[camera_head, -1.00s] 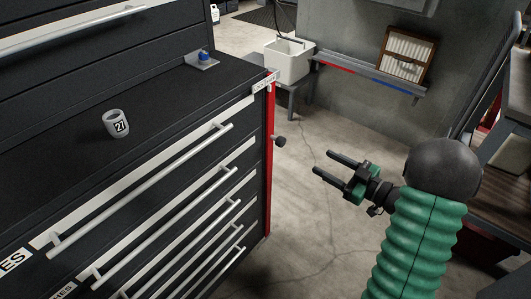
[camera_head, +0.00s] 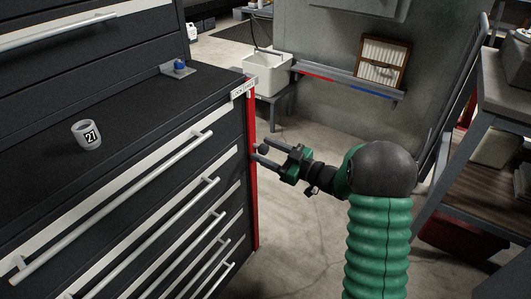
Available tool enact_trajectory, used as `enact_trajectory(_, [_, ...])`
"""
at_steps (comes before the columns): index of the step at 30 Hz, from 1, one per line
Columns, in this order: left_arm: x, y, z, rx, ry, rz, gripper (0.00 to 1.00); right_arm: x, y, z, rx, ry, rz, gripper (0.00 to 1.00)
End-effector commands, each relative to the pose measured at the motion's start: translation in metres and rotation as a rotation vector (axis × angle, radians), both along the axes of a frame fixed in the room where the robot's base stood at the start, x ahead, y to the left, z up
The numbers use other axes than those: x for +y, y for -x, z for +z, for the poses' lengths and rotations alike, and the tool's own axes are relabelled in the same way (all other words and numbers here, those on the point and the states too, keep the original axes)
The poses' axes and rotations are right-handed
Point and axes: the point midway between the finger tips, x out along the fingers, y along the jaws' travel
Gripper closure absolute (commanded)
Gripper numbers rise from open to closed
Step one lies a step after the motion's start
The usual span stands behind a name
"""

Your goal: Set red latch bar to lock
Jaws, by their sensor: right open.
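The red latch bar (camera_head: 252,188) runs upright along the right front edge of the black tool cabinet (camera_head: 110,125). A small dark round knob (camera_head: 263,149) stands out from the bar near its upper part. A white label (camera_head: 243,88) sits above the bar, its lettering too small to read surely. My right gripper (camera_head: 258,151) is open, with its two fingers pointing left at the knob. The fingertips are at the knob, which shows between or just behind them; I cannot tell whether they touch it. My left gripper is not in view.
A grey cup marked 27 (camera_head: 87,135) and a small bracket with a blue knob (camera_head: 179,68) are on the cabinet top. Drawer handles (camera_head: 130,204) stick out from the front. A workbench (camera_head: 505,95) stands at right. The floor between is clear.

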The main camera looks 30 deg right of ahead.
Motion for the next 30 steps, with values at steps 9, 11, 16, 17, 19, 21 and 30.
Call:
enact_trajectory(9, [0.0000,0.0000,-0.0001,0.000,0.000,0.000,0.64,0.0008,-0.0019,0.0002,0.000,-0.001,0.000,0.54])
enact_trajectory(11, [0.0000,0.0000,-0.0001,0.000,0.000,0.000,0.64,0.0008,-0.0018,0.0002,0.000,-0.001,0.000,0.62])
enact_trajectory(16, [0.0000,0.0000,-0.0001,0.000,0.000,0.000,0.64,0.0007,-0.0018,0.0002,0.000,0.000,0.000,0.84])
enact_trajectory(17, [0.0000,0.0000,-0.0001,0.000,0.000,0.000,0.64,0.0006,-0.0017,0.0002,0.000,0.000,0.000,0.88])
enact_trajectory(19, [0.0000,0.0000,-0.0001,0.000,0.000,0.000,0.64,0.0005,-0.0017,0.0002,0.000,0.000,0.000,0.98])
enact_trajectory(21, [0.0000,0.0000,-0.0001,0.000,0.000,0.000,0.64,0.0004,-0.0017,0.0003,0.000,0.000,-0.001,1.00])
enact_trajectory(30, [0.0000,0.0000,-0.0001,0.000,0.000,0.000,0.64,0.0001,-0.0016,0.0005,0.000,0.000,-0.001,1.00])
